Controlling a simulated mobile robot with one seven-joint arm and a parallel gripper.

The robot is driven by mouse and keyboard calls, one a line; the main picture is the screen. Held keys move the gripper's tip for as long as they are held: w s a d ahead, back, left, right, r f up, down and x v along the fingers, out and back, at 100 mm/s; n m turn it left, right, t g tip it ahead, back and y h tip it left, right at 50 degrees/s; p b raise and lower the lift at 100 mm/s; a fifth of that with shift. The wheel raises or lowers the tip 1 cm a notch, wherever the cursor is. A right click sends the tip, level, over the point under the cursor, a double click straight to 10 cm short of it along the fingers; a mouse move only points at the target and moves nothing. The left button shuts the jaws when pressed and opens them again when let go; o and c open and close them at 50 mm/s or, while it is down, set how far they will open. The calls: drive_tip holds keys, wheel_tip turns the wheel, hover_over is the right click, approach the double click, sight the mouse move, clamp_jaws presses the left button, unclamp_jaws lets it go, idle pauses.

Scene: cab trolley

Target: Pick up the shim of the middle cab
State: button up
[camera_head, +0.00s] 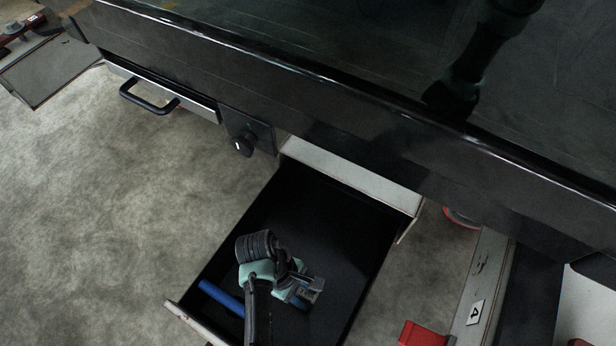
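An open drawer with a black inside (335,215) juts out below the dark trolley top. My gripper (306,291) is over or inside this drawer, towards its front; I cannot tell its height above the floor of the drawer. Its fingers are small and partly covered by my wrist, so their opening does not show clearly. A blue bar-like thing (222,297) lies in the drawer's front left, left of my gripper and apart from its fingers. I cannot tell whether it is the shim. No other clear shim shows, and my arm hides part of the drawer.
The dark trolley top (330,75) overhangs the drawer's back. A closed front with a black handle (150,101) and a black knob (243,146) are to the left. Floor at left is clear.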

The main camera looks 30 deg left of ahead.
clamp_jaws()
idle(1.2)
